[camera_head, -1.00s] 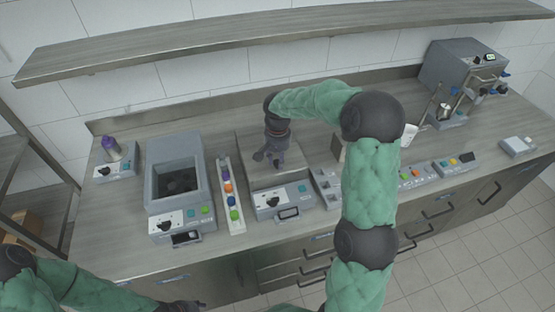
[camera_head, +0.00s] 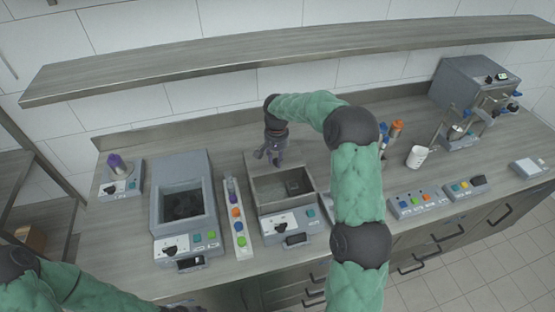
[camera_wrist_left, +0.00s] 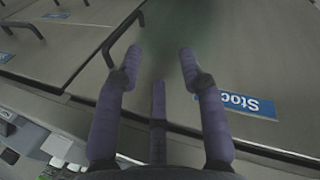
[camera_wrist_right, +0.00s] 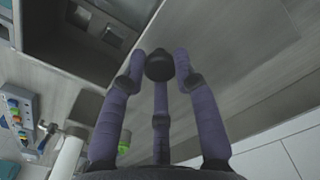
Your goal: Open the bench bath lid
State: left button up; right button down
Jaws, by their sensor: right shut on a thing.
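The bench bath (camera_head: 290,222) is the middle unit on the counter, with a dial and buttons on its front. Its well (camera_head: 280,187) shows open from above. My right gripper (camera_head: 272,155) is at the well's back edge. In the right wrist view its purple fingers are closed around a round black knob (camera_wrist_right: 159,66). A flat grey panel, apparently the lid (camera_wrist_right: 215,75), lies behind the knob; its exact tilt is hard to tell. My left gripper (camera_wrist_left: 165,65) is open and empty, low in front of the drawer fronts, by a blue label.
A grey unit with an open well (camera_head: 182,203) stands left of the bath. A strip of coloured pieces (camera_head: 237,220) lies between them. A white cup (camera_head: 417,156) and button boxes (camera_head: 413,203) are to the right. A shelf (camera_head: 300,55) runs above the counter.

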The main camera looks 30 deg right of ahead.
jog(key=shift+s, duration=0.1)
jog(key=c, duration=0.9)
grip_release()
jog(key=shift+c, duration=0.2)
notch_tip(320, 180, up, 12)
